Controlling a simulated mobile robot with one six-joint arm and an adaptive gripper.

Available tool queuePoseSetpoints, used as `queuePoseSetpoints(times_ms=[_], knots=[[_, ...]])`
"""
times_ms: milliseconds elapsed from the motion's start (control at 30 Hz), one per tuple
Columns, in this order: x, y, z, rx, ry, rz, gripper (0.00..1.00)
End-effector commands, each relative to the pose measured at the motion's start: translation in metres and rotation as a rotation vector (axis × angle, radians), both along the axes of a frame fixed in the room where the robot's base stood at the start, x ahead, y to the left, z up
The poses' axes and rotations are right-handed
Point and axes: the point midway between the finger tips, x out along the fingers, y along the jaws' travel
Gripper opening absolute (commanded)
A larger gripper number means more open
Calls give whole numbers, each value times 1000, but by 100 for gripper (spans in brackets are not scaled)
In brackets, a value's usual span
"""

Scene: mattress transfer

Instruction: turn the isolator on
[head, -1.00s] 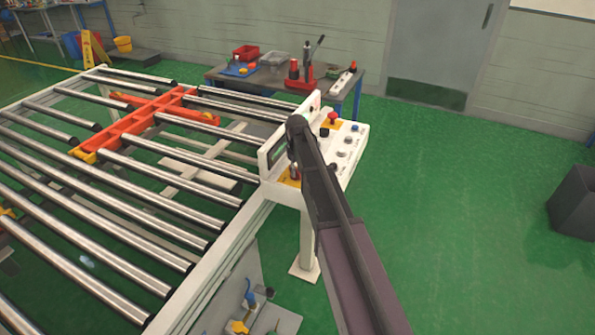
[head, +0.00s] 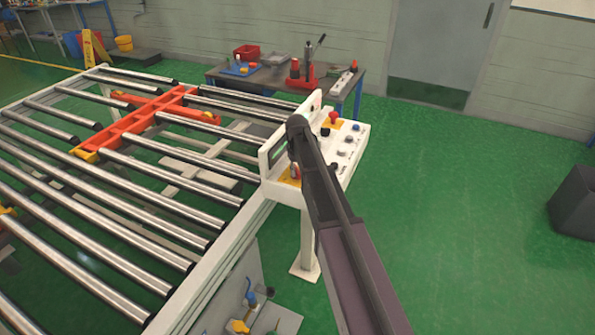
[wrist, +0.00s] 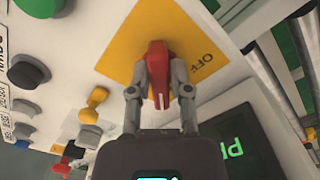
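The isolator is a red handle (wrist: 158,72) on a yellow plate (wrist: 122,50) marked OFF, on the white control panel (wrist: 235,70). In the wrist view the handle stands between the two fingers of my gripper (wrist: 160,88), which lie close against its sides. The fingers appear shut on it. The handle points along the gripper's length, and the OFF mark is to its right. In the head view my arm covers part of the control panel (head: 352,135), and a small red part of the isolator (head: 296,170) shows at its left.
Several knobs and buttons, including a yellow knob (wrist: 97,97) and a black button (wrist: 28,72), sit left of the fingers. A lit green display (wrist: 238,150) is at right.

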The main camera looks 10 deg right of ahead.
Motion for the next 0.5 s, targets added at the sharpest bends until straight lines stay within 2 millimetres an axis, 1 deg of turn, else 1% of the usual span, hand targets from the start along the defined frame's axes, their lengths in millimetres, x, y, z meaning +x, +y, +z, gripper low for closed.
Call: queuePoseSetpoints(times_ms=[33, 67, 100, 500], knots=[[-1, 0, 0, 0, -1, 0, 47], [-1, 0, 0, 0, -1, 0, 55], [0, 0, 0, 0, -2, 1, 57], [2, 0, 0, 1, -5, 5, 57]])
